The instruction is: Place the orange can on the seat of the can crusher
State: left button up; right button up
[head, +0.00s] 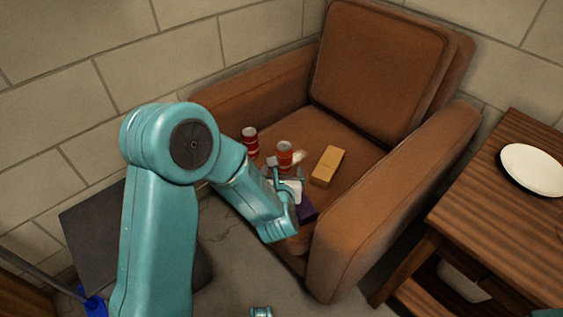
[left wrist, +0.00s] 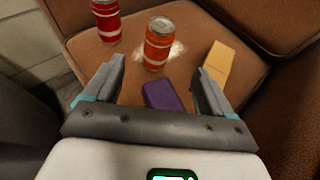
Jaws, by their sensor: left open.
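The orange can (head: 285,155) stands upright on the seat of a brown armchair (head: 318,135). In the left wrist view the orange can (left wrist: 157,48) is ahead, roughly centred between the fingertips and apart from them. My left gripper (head: 284,171) is open and empty, on the near side of the can; its spread fingers also show in the left wrist view (left wrist: 158,72). I see no can crusher in either view. My right gripper is not in view.
A red can (head: 250,141) stands left of the orange one. A yellow-tan block (head: 328,166) lies to its right. A purple box (head: 308,208) lies near the seat's front, partly hidden by my gripper. A wooden table (head: 480,215) with a white plate (head: 535,167) stands right.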

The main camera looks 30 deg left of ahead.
pick_arm(q)
jog(key=b, duration=0.2)
send_over(284, 160)
jog(key=s+d, duration=0.2)
jog(key=s, duration=0.2)
notch_tip(284, 160, down, 4)
jog(key=shift+d+f, duration=0.1)
jog(key=b+x, duration=0.1)
jog(key=x, duration=0.4)
jog(key=c, duration=1.1)
